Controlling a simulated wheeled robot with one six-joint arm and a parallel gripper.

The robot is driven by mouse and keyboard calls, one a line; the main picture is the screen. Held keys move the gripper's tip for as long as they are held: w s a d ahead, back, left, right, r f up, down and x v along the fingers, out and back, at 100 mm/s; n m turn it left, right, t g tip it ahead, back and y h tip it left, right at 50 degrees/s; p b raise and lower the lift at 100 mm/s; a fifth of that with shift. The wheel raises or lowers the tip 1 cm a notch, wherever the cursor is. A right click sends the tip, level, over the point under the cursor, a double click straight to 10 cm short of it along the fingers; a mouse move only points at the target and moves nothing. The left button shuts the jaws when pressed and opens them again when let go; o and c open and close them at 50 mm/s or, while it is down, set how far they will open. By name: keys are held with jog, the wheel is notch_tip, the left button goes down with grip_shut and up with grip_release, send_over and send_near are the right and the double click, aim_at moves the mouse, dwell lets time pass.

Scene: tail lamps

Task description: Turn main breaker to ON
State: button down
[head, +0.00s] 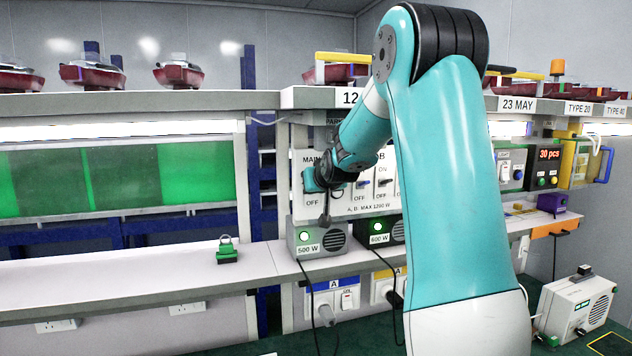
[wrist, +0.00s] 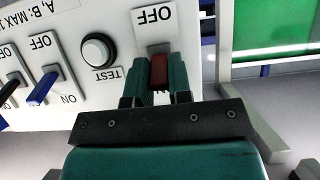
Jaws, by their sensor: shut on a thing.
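The breaker panel (head: 340,208) is a white board on the bench's back wall, with MAIN at its top left and an OFF mark below. My gripper (head: 314,180) is at the MAIN switch and covers most of it. In the wrist view, which shows the panel upside down, my gripper (wrist: 159,72) is shut on the red main breaker lever (wrist: 159,69). The lever stands between both teal fingers, beside the OFF mark (wrist: 153,15).
Below the panel stand a 500 W box (head: 306,239) and a 600 W box (head: 382,232), both with green lights. A green padlock-like object (head: 227,251) lies on the clear left bench.

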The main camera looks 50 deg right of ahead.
jog(key=shift+r, duration=0.2)
dwell(0.3)
jog(key=c, duration=1)
grip_release()
jog(key=shift+f, duration=0.1)
jog(key=shift+c, duration=0.2)
jog(key=b+v, duration=0.7)
jog(key=v, duration=1)
jog(key=shift+r, duration=0.2)
